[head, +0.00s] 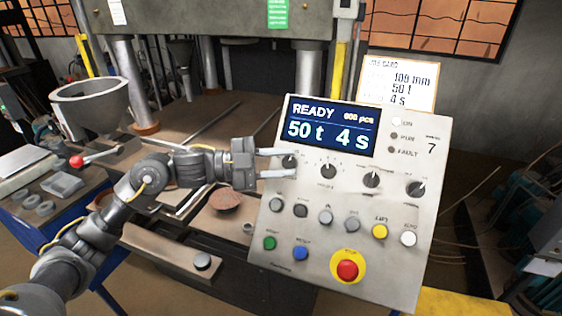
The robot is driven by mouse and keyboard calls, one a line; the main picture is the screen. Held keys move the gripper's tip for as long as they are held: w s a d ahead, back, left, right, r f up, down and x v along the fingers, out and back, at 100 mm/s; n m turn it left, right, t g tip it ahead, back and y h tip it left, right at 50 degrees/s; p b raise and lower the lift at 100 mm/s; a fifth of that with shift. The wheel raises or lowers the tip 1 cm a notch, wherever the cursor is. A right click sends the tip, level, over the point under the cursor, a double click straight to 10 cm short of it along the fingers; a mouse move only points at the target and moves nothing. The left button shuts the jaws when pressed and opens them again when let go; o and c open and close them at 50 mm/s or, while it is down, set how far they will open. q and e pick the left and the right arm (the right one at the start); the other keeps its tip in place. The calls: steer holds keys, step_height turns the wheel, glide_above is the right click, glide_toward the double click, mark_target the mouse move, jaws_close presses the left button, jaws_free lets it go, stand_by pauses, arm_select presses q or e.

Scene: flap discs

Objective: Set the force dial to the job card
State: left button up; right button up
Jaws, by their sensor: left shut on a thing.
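The control panel (340,221) stands at the centre right with a row of dials. Its screen (332,128) reads READY, 50 t and 4 s. The white job card (399,75) behind the panel's top shows what looks like 100 mm, then 50 t and 4 s. My left gripper (288,162) reaches in from the left, its two fingers above and below the leftmost dial (290,161), shut on it. The fingers partly hide this dial, and its label cannot be read. The second dial (328,170) is free beside it. My right gripper is not in view.
More dials (371,179), a row of buttons and a red emergency knob (347,270) on yellow sit close by on the panel. A brown disc (225,200) lies on the press table left of it. A red-ended lever (77,161) stands at the left.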

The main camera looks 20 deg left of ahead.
arm_select(q)
steer(key=o, duration=1)
steer(key=shift+c, duration=0.2)
steer(key=shift+a+f, duration=0.1)
steer(key=shift+a, duration=0.1)
steer(key=b+v, duration=0.5)
steer(key=v, duration=0.5)
steer(key=shift+s+a, duration=0.2)
